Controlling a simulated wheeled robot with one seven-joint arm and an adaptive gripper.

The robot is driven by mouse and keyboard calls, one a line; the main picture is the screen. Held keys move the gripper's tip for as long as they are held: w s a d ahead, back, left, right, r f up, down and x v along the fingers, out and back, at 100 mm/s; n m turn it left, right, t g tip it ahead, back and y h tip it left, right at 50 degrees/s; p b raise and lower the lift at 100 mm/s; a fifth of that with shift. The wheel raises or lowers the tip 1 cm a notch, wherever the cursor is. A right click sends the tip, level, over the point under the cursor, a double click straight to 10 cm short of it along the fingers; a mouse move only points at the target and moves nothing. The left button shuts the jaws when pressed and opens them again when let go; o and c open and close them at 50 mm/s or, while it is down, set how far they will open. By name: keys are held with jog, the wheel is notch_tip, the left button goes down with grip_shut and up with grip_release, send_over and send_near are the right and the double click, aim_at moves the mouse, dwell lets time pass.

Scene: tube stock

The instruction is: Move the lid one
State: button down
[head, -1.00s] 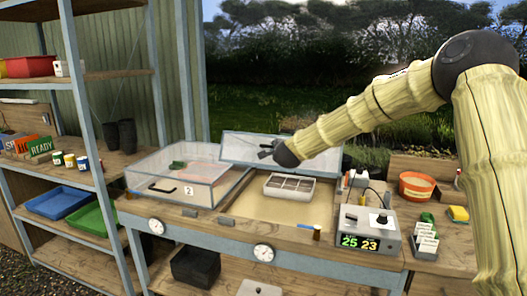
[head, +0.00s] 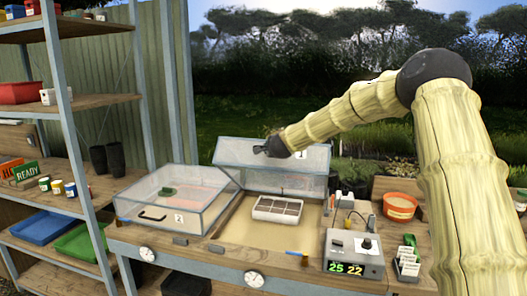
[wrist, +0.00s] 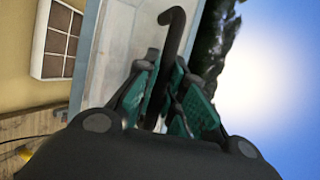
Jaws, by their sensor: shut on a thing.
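Lid one (head: 250,178) is a clear pane in a grey frame with a "1" label, tilted up over the right bay of the bench. Its upper edge is raised and its far side seems to stay by the bay's back. My gripper (head: 262,150) is at the lid's upper edge. In the wrist view my gripper (wrist: 165,95) has its green-padded fingers shut around a black bent handle (wrist: 172,35). The lid's pane also shows in the wrist view (wrist: 115,45). The lid's hinge line is hard to make out.
The open sandy bay (head: 240,228) holds a white compartment tray (head: 278,209). Lid two (head: 205,200) lies closed at left. A control box (head: 353,253) reading 25 22, an orange pot (head: 400,206) and label cards stand right. Shelves (head: 75,128) stand at far left.

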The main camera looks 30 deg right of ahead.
jog(key=shift+w+d+r, duration=0.1)
dwell(0.3)
jog(key=c, duration=1.8)
grip_release()
jog(key=shift+o, duration=0.2)
jog(key=v, duration=1.2)
